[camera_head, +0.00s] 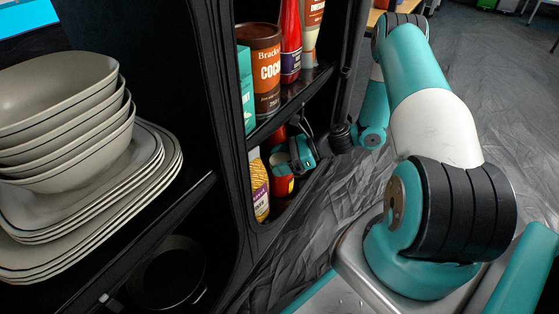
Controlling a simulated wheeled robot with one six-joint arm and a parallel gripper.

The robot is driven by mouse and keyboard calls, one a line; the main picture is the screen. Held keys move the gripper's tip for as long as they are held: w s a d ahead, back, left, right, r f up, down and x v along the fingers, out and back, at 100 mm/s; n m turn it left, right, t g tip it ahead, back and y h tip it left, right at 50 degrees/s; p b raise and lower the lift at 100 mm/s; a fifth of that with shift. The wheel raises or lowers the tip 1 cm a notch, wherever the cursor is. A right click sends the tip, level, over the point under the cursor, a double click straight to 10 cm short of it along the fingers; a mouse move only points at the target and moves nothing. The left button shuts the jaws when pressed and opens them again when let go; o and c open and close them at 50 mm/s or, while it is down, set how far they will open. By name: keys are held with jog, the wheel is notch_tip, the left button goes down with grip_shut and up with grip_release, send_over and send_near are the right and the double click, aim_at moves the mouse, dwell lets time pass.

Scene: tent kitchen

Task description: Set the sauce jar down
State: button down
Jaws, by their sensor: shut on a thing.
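My arm reaches from the right into the lower shelf of the black fabric cabinet. My gripper (293,158) is at the mouth of that shelf, small and partly dark in the view. It is shut on the sauce jar (283,184), a red jar just below and in front of it. The jar looks close to upright and sits near the shelf's open edge. I cannot tell whether its base touches the shelf.
A yellow-labelled container (259,188) stands close to the left of the jar. The upper shelf holds a brown cocoa tin (264,68), a teal box (246,88) and a red bottle (290,40). Stacked bowls (65,115) and plates (152,190) fill the left compartment, with a dark pan (165,275) below.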

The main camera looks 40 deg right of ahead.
jog(key=shift+c, duration=0.7)
grip_release()
jog(key=shift+s+d+r+p, duration=0.15)
jog(key=shift+r+p, duration=0.15)
jog(key=shift+r, duration=0.05)
jog(key=p+v, duration=0.7)
jog(key=v, duration=0.4)
jog(key=shift+d, duration=0.2)
jog(key=shift+s, duration=0.15)
